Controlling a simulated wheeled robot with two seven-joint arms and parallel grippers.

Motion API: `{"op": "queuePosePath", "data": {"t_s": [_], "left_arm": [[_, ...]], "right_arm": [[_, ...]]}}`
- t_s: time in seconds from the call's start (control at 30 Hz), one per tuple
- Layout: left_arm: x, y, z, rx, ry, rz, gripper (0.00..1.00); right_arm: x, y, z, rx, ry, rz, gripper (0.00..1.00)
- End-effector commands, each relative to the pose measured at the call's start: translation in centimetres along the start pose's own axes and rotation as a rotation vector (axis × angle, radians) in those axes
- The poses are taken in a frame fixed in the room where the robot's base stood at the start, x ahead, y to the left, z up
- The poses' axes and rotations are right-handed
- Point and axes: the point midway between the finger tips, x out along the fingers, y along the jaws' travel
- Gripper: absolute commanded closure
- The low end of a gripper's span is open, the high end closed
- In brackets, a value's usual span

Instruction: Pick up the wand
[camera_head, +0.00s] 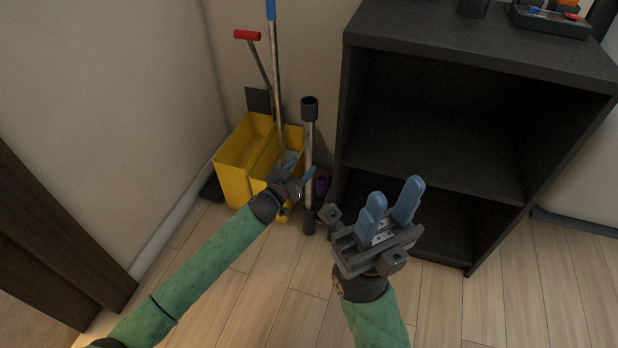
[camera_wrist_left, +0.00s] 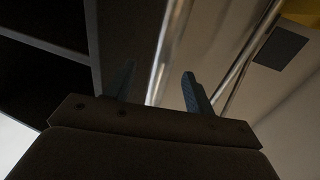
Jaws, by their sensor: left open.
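The wand (camera_head: 309,150), a silver tube with black ends, stands upright on the floor between the yellow bucket and the dark cabinet. My left gripper (camera_head: 299,170) is open beside the wand's lower half, its blue fingers pointing toward it. In the left wrist view, the wand (camera_wrist_left: 164,52) shows as a bright tube in the gap between the left gripper's two fingers (camera_wrist_left: 158,88). Whether either finger touches it I cannot tell. My right gripper (camera_head: 396,190) is open and empty, in front of the cabinet.
A yellow mop bucket (camera_head: 236,160) with a red-handled lever (camera_head: 247,35) and a blue-topped mop handle (camera_head: 275,70) stands left of the wand. The dark open-shelf cabinet (camera_head: 440,50) is close on its right. A small purple thing (camera_head: 322,185) lies behind. The front wooden floor is clear.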

Motion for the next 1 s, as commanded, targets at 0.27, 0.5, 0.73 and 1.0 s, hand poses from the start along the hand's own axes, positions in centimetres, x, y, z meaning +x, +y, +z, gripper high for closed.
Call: {"op": "queuePosePath", "data": {"t_s": [0.27,0.5,0.73,1.0], "left_arm": [[2.3,-0.1,0.1,0.001,0.000,0.000,0.46],[4.5,-0.3,0.2,0.002,0.001,-0.001,0.46],[6.9,-0.5,0.2,0.001,-0.001,-0.002,0.46],[7.5,-0.4,0.2,0.000,-0.002,-0.001,0.46]], "right_arm": [[-0.5,-0.1,0.1,0.008,-0.001,0.000,0.64],[-1.6,-0.2,0.2,0.005,-0.012,-0.011,0.64],[-2.5,-0.4,0.4,-0.002,-0.028,-0.026,0.64],[-2.7,-0.4,0.4,-0.003,-0.033,-0.029,0.64]]}}
